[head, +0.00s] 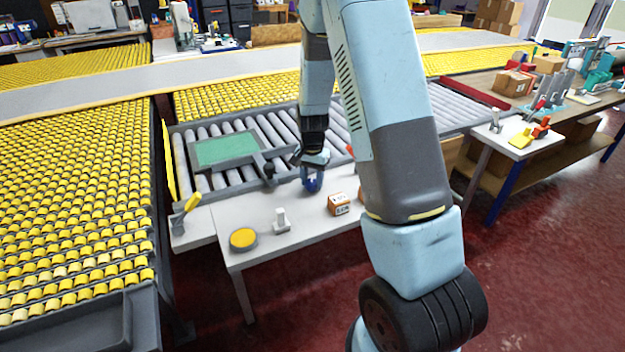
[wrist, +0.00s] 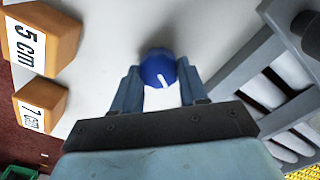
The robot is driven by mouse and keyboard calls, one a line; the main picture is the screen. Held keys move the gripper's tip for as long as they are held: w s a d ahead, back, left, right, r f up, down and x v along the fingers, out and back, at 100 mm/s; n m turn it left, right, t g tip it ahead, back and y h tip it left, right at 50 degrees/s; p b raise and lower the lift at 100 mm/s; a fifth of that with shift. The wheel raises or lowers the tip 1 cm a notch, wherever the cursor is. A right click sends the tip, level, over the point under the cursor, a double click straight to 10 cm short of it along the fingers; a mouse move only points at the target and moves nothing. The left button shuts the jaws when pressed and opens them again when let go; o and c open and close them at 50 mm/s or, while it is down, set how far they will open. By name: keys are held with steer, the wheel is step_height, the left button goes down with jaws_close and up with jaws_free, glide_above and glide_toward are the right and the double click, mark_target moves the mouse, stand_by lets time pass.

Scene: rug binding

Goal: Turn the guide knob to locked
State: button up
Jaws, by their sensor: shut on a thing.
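The guide knob is blue and round with a white pointer line, and it shows in the wrist view (wrist: 157,66) between my fingertips. In the head view the blue knob (head: 313,182) is at the white table, just below my gripper (head: 312,160). In the wrist view my gripper (wrist: 159,78) is shut on the knob, with one finger at each side. The white line slants slightly from upper left to lower right in that view. No locked mark can be made out.
Orange blocks labelled in cm, one reading 5 cm (wrist: 40,38), stand beside the knob. On the white table (head: 262,213) are a yellow round button (head: 243,238) and a small white stand (head: 281,222). A roller conveyor with a green panel (head: 225,149) lies behind.

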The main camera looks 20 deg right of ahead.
mark_target(311, 180)
steer(key=n, duration=0.6)
steer(key=shift+w+a+r, duration=0.1)
steer(key=shift+w, duration=0.05)
steer(key=n, duration=0.6)
steer(key=shift+a, duration=0.15)
steer(key=shift+n, duration=0.3)
steer(key=o, duration=1.1)
steer(key=shift+c, duration=0.2)
step_height(311, 180, up, 14)
steer(key=shift+f, duration=0.25)
